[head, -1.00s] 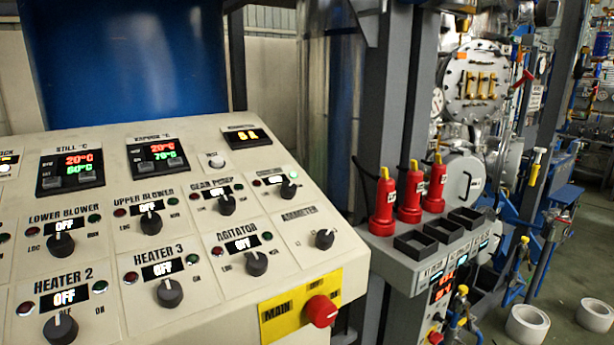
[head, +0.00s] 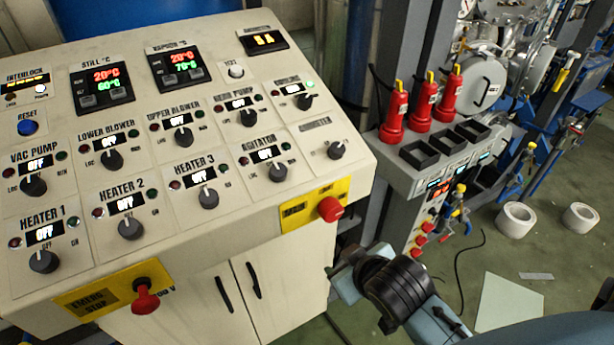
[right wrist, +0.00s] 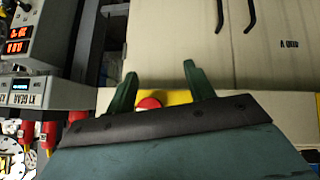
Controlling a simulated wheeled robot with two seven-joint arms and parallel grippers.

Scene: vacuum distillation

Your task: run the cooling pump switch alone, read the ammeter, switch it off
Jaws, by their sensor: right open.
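The cooling pump switch (head: 305,101) is a dark knob at the upper right of the sloped panel in the head view. The green lamp (head: 309,84) above it is lit; its small display is too fine to read. The ammeter display (head: 264,40) at the panel's top shows amber digits that I cannot read surely. The ammeter selector knob (head: 336,150) sits below the cooling switch. My right gripper (head: 350,268) is low, in front of the panel and apart from the switches. In the right wrist view its fingers (right wrist: 160,80) are spread and empty. My left gripper is not in view.
The red main knob (head: 330,209) is on a yellow plate at the panel's right front edge. The red emergency stop (head: 146,298) projects at the left front. Other knobs stand close together, their displays reading OFF. Red bottles (head: 394,112) stand on a grey stand to the right.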

